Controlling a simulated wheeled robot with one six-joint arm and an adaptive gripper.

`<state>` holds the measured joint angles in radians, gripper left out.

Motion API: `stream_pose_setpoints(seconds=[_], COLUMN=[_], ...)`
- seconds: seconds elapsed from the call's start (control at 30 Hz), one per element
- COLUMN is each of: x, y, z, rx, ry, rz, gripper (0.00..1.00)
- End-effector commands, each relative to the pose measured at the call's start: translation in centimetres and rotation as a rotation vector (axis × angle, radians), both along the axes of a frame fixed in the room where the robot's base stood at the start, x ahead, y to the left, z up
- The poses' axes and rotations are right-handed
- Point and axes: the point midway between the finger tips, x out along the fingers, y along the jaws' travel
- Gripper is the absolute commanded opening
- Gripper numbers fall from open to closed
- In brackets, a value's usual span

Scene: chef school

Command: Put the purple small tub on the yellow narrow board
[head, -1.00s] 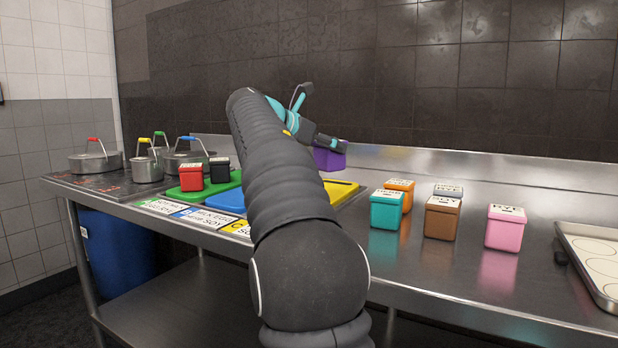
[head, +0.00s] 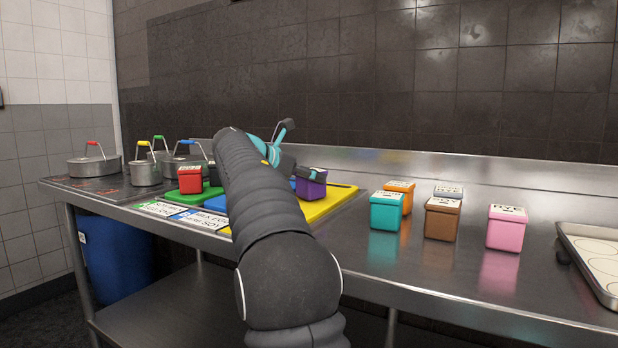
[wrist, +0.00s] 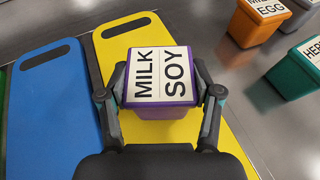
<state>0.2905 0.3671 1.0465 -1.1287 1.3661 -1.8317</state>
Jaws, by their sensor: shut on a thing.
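The purple small tub (head: 312,186) has a white lid label that reads MILK SOY in the wrist view (wrist: 158,75). My gripper (wrist: 160,95) is shut on the tub, with one finger on each side of it. The yellow narrow board (head: 336,197) lies flat on the steel counter, and the tub is over it. In the wrist view the board (wrist: 118,45) shows beyond and to both sides of the tub. I cannot tell whether the tub's bottom touches the board. My arm hides part of the boards in the head view.
A blue board (wrist: 45,95) lies just left of the yellow one. A red tub (head: 190,181) is on a green board (head: 172,196). Right of the yellow board stand teal (head: 386,212), orange (head: 405,188), brown (head: 443,220) and pink (head: 506,230) tubs. Pots (head: 94,166) stand far left.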

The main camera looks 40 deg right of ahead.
Motion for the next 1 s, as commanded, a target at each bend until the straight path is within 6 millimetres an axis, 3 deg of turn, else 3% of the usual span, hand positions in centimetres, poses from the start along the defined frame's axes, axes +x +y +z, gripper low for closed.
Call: stream_pose_setpoints(seconds=[0.2,0.23,0.33,0.77,1.0], x=[0.0,0.0,0.0,0.0,0.1], y=[0.0,0.0,0.0,0.2,3.9], z=[-0.3,-0.4,-0.4,0.2,1.7], rx=[0.000,0.000,0.000,0.000,0.001], ry=[0.000,0.000,0.000,0.000,-0.001], rz=[0.000,0.000,0.000,0.001,0.004], gripper=[0.21,0.66,0.89,0.89,0.89])
